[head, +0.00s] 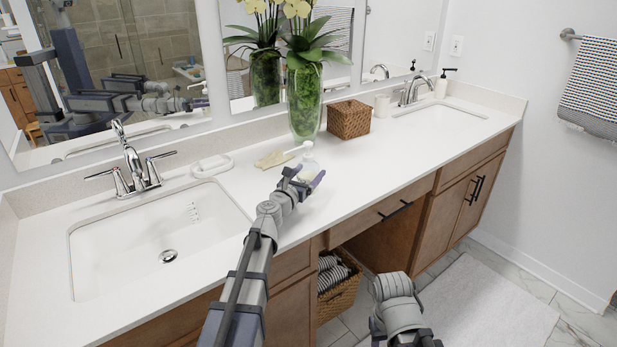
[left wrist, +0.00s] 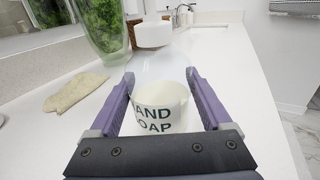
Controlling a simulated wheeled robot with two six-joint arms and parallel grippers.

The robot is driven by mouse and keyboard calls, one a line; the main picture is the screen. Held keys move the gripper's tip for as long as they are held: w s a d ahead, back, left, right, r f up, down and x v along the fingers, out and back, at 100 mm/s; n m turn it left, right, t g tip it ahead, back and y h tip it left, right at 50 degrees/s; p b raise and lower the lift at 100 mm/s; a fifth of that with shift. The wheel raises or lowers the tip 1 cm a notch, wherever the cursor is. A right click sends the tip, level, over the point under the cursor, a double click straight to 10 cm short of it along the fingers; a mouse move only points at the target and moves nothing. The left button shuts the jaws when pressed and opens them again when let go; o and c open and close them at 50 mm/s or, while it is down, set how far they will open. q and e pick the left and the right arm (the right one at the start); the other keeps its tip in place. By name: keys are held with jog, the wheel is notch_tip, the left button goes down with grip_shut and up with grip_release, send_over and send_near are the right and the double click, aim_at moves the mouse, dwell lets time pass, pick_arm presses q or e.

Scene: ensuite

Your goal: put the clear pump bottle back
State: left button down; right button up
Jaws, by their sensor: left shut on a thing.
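The clear pump bottle (head: 308,161) is over the middle of the counter, in front of the tall glass vase. In the left wrist view the bottle (left wrist: 160,108) shows a white label reading hand soap and a white pump top. My left gripper (head: 303,180) is shut on it, with a purple finger on each side. The bottle looks roughly upright. I cannot tell whether its base touches the counter. Part of my right arm shows at the bottom of the head view, but its gripper is not visible.
A folded beige cloth (head: 274,159) and a white oval dish (head: 212,166) lie left of the bottle. The vase (head: 304,105) and a wicker box (head: 349,119) stand behind. Another pump bottle (head: 441,86) is by the far sink. The white counter (head: 400,155) is clear to the right.

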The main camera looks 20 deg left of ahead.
pick_arm(q)
jog(key=shift+f, duration=0.15)
grip_release()
jog(key=shift+r, duration=0.3)
jog(key=s, duration=0.4)
jog(key=s+a, duration=0.1)
jog(key=s, duration=0.3)
jog(key=s+a, duration=0.1)
jog(key=s, duration=0.3)
jog(key=shift+a+f, duration=0.1)
jog(key=shift+w, duration=0.1)
